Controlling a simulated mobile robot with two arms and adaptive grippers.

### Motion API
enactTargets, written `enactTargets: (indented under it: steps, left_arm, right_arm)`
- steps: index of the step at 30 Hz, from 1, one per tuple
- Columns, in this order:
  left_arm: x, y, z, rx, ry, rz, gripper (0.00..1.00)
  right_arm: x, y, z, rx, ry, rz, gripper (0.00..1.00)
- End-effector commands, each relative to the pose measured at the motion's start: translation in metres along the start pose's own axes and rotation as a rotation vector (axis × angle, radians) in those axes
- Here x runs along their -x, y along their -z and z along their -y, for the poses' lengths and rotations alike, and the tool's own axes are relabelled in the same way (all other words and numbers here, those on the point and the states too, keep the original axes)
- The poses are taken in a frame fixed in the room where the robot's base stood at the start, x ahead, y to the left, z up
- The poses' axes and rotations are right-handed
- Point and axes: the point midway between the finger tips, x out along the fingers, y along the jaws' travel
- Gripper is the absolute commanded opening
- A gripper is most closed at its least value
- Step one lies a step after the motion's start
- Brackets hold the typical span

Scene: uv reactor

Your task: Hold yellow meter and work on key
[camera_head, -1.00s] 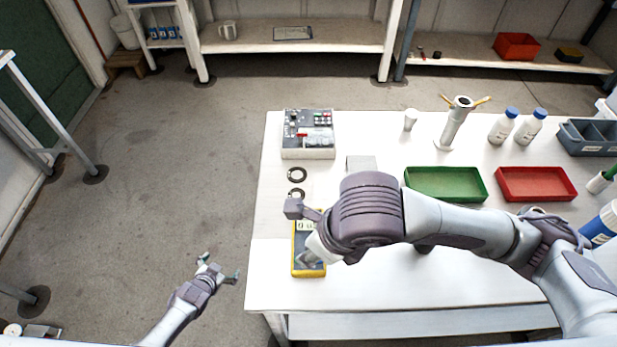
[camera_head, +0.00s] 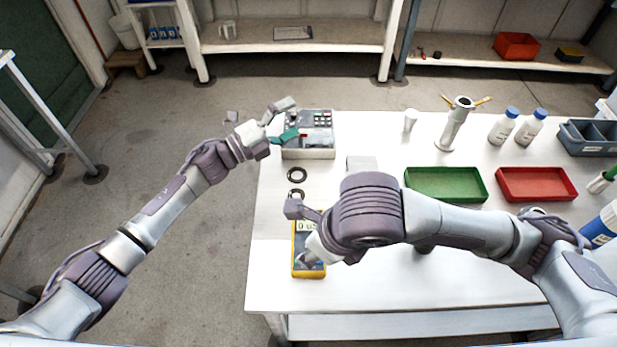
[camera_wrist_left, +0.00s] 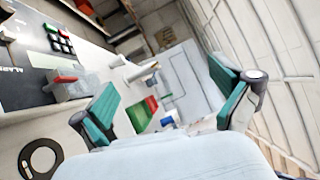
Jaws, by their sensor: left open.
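The yellow meter (camera_head: 309,270) lies on the near left part of the white table. My right gripper (camera_head: 305,232) is over it and covers part of it; its fingers are mostly hidden. The control box (camera_head: 308,154) stands at the table's far left corner, with buttons and a red part (camera_head: 302,135) on top. My left gripper (camera_head: 284,120) is open and empty at the box's left side. In the left wrist view, its teal fingers (camera_wrist_left: 165,103) are spread, and the box panel (camera_wrist_left: 35,75) with a red-topped block (camera_wrist_left: 68,86) is at the left. I cannot make out a key.
Two dark rings (camera_head: 297,175) lie between box and meter. A green tray (camera_head: 446,198), a red tray (camera_head: 537,198), a metal stand (camera_head: 455,125) and white bottles (camera_head: 503,127) are to the right.

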Motion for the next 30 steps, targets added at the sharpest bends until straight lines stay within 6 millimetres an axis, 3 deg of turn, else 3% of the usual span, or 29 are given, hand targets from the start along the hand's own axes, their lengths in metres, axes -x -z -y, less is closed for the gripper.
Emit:
enactTargets:
  steps: [3,6,9,12,16,21,22,25,30]
  left_arm:
    - [-0.028,0.058,0.035,-0.334,0.065,-0.250,1.00]
    - [-0.039,0.114,0.054,-0.663,0.142,-0.494,1.00]
    - [-0.035,0.172,0.060,-1.053,0.258,-0.795,1.00]
    - [-0.017,0.212,0.051,-1.441,0.400,-1.128,1.00]
    - [0.014,0.222,0.032,-1.847,0.590,-1.570,1.00]
    - [0.043,0.195,0.025,-2.124,0.777,-2.081,1.00]
    - [0.045,0.189,0.026,2.144,-0.797,2.150,1.00]
    - [0.052,0.174,0.030,1.963,-0.762,2.098,1.00]
    - [0.058,0.164,0.028,1.848,-0.740,2.072,1.00]
  right_arm:
    - [0.000,0.000,0.000,0.000,0.000,0.000,0.42]
    - [0.000,0.000,0.000,0.000,0.000,0.000,0.42]
    - [0.000,0.000,0.000,0.000,0.000,0.000,0.42]
    - [0.000,0.000,0.000,0.000,0.000,0.000,0.42]
    - [0.000,0.000,0.000,0.000,0.000,0.000,0.42]
    - [0.000,0.000,0.000,0.000,0.000,0.000,0.42]
    - [0.000,0.000,0.000,0.000,0.000,0.000,0.42]
    - [0.000,0.000,0.000,0.000,0.000,0.000,0.42]
    - [0.000,0.000,0.000,0.000,0.000,0.000,0.42]
